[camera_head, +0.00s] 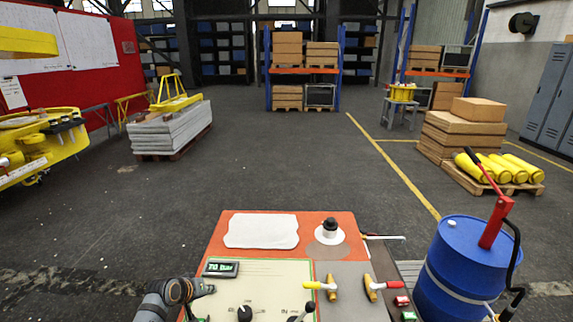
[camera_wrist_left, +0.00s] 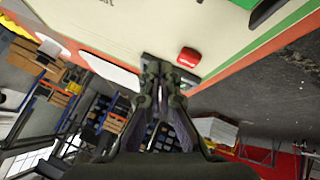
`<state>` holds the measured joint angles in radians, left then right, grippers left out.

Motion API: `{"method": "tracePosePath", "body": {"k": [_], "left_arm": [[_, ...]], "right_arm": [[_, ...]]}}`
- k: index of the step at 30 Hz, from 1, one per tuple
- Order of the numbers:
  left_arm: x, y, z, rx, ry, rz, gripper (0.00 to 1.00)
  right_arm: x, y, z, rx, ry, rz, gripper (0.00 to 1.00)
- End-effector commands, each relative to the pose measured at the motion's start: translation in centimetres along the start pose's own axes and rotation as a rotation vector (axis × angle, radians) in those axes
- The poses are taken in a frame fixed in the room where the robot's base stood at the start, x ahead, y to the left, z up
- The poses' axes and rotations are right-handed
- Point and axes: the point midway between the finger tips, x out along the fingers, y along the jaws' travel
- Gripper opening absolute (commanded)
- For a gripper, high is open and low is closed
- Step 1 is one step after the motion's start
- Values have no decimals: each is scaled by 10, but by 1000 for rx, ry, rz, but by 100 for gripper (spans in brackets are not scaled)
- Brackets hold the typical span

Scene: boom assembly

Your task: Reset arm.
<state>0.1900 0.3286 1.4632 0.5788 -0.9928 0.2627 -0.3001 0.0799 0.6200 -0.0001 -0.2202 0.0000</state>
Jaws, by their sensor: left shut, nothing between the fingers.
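My left gripper (camera_head: 209,290) is at the left edge of the control console (camera_head: 262,269), just below a dark display (camera_head: 222,268) with green digits that seem to read 70 Bar. In the left wrist view the two fingers (camera_wrist_left: 162,72) are together and empty. Their tips are close to the panel, beside a red button (camera_wrist_left: 189,57); I cannot tell whether they touch the panel. My right gripper is not in view.
A white cloth-like sheet (camera_head: 261,231) and a black-and-white knob (camera_head: 330,228) are on the console's orange back part. A blue barrel (camera_head: 462,266) with a red pump handle (camera_head: 497,220) stands close at the right. The floor beyond is largely clear; stacked pallets and yellow cylinders (camera_head: 497,167) lie farther off.

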Motion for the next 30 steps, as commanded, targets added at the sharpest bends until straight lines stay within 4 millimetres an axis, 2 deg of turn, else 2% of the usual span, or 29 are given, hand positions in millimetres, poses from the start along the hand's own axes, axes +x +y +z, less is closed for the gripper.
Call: {"method": "tracePosePath", "body": {"k": [1, 3, 6, 9, 15, 24, 30], "left_arm": [[-8, 5, 39, 74, -49, -20, 0], [-29, 10, 85, 183, -108, -61, 0], [-60, 12, 129, 291, -166, -114, 0], [-88, 11, 158, 359, -207, -158, 0], [-142, 7, 195, 442, -264, -234, 0], [-209, -1, 225, 497, -323, -328, 0], [-161, -24, 239, 488, -341, -332, 0]], "right_arm": [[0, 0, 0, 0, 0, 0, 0], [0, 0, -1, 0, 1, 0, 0], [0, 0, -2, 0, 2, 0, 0], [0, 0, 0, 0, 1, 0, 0], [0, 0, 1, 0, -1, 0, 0], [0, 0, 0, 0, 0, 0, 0], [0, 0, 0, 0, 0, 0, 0]]}}
